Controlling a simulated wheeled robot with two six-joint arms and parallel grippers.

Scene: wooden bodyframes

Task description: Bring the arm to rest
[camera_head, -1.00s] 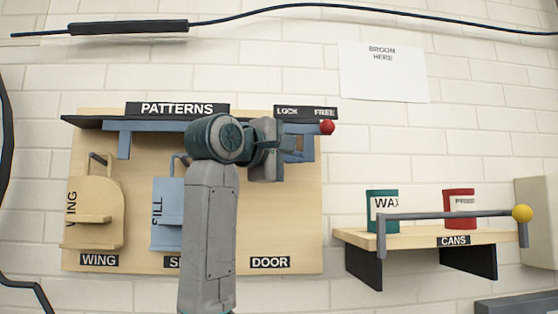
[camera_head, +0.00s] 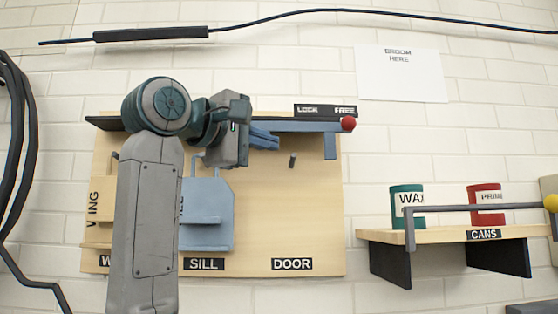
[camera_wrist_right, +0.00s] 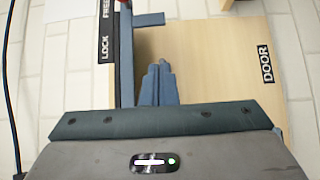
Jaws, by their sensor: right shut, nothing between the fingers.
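My right arm stands in front of the left part of the pattern board (camera_head: 290,220) in the head view. Its gripper (camera_head: 264,138) points right, close to the blue-grey bar (camera_head: 310,127) with a red knob (camera_head: 348,124). The fingers are shut with nothing between them. In the wrist view the shut gripper (camera_wrist_right: 158,84) shows beside the bar (camera_wrist_right: 126,60), and I cannot tell whether they touch. My left gripper is not in view.
The blue SILL pattern (camera_head: 212,200) and the wing pattern (camera_head: 100,212) hang partly hidden behind my arm. The DOOR peg (camera_head: 292,160) is bare. At right, a shelf (camera_head: 440,235) holds a green wax can (camera_head: 407,210) and a red can (camera_head: 487,192) behind a rail.

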